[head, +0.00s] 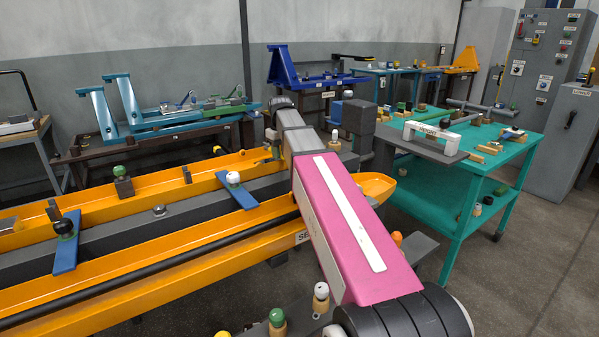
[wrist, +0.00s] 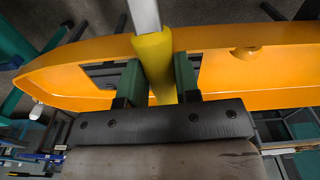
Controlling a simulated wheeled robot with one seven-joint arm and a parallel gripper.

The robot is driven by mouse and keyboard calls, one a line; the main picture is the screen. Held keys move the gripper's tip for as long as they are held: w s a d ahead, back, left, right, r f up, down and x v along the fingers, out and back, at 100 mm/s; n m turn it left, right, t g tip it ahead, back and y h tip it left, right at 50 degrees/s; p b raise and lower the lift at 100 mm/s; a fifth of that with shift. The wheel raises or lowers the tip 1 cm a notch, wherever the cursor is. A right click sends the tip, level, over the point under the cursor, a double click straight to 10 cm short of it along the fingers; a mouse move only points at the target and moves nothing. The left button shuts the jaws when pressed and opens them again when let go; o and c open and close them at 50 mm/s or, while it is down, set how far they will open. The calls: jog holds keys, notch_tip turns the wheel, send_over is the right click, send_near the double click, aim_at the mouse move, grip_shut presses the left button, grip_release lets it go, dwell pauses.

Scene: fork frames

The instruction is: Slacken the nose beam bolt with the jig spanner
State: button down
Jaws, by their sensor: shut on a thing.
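In the wrist view my gripper (wrist: 158,72) has its two green fingers closed on the yellow handle (wrist: 152,58) of a tool with a flat grey shaft (wrist: 144,14), which I take to be the jig spanner. The shaft runs out of the top of the picture, so its working end is hidden. The orange nose beam (wrist: 225,85) lies across the view behind the handle; I cannot tell whether they touch. A round orange boss (wrist: 247,52) shows on it, right of the handle. I cannot tell which part is the nose beam bolt. In the head view my pink arm covers part of the beam (head: 377,184).
Blue clamp straps (head: 66,250) and knobs stand along the orange jig in the head view. A teal table (head: 455,160) with fixtures stands to the right, and grey cabinets (head: 545,70) behind it. The floor at lower right (head: 530,270) is clear.

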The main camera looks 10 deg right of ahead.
jog(key=shift+s+a+n, duration=0.35)
jog(key=shift+a+n, duration=0.2)
jog(key=shift+n, duration=0.1)
jog(key=shift+s+a+n, duration=0.35)
jog(key=shift+a+n, duration=0.2)
jog(key=shift+n, duration=0.1)
dwell(0.8)
jog(key=shift+w+d+m, duration=0.5)
jog(key=shift+d+m, duration=0.15)
jog(key=shift+m, duration=0.15)
dwell(0.7)
jog(key=c, duration=1.6)
grip_release()
grip_shut()
jog(key=shift+c, duration=0.6)
grip_release()
grip_shut()
jog(key=shift+w+d, duration=0.1)
jog(key=shift+d, duration=0.05)
jog(key=shift+r, duration=1.85)
